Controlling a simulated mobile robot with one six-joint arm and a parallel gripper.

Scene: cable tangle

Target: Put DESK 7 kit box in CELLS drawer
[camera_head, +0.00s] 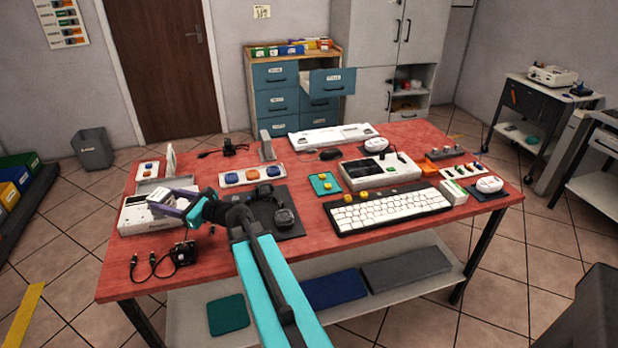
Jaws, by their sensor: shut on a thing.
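My gripper (160,204) is over the left end of the red table, shut at a white box (132,222) with dark marks on its front. The gripper hides part of the box. I cannot read DESK 7 on it, and I cannot tell whether it is lifted off the table. A teal drawer cabinet (276,102) with a wooden frame stands against the back wall. Its upper right drawer (333,82) is pulled out. The drawer labels are too small to read, so I cannot tell which is CELLS.
The red table (225,285) carries a keyboard (390,210), a beige device (380,171), a dark mat (290,229), cables and several small parts. A grey bin (93,150) stands on the floor at left. A trolley (540,110) is at right.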

